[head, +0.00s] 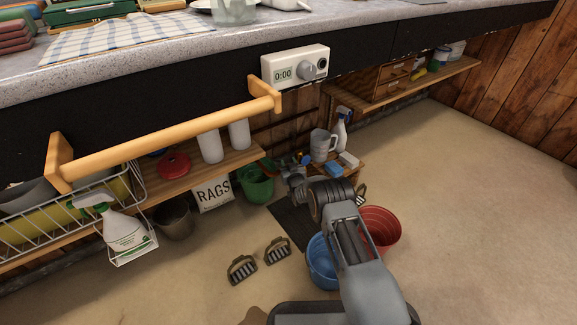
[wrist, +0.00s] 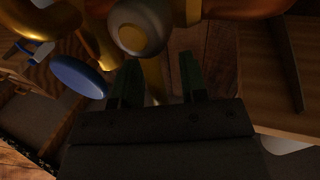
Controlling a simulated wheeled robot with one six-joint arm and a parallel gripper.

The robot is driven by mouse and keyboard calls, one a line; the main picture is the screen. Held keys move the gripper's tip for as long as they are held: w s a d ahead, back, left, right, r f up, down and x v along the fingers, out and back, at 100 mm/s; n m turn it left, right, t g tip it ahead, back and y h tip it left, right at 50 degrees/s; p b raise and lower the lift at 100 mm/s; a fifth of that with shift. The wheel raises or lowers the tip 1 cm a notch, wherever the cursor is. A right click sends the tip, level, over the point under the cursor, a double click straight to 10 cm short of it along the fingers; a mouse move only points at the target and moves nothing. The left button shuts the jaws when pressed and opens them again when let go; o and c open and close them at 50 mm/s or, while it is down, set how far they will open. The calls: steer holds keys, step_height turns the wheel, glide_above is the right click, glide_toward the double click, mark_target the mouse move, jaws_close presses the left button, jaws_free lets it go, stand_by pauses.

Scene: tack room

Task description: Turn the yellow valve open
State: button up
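My gripper (wrist: 158,78) is open, its two dark fingers apart with no object clearly held between them. Just beyond the fingertips in the wrist view is a pale round fitting with a yellow centre (wrist: 132,38), amid brass-coloured pipes (wrist: 240,8). I cannot tell for certain whether this is the yellow valve or whether a finger touches it. A blue round handle (wrist: 78,76) is left of the fingers. In the head view my gripper (head: 290,172) reaches low under the counter, and my arm hides most of the pipework there.
A wooden rail (head: 170,132) and a timer box (head: 295,67) stick out from the counter front. A low shelf holds a grey jug (head: 322,145) and a spray bottle (head: 341,128). Blue (head: 320,264) and red (head: 381,228) buckets stand by my arm. Floor at right is clear.

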steer(key=shift+c, duration=0.5)
jaws_close()
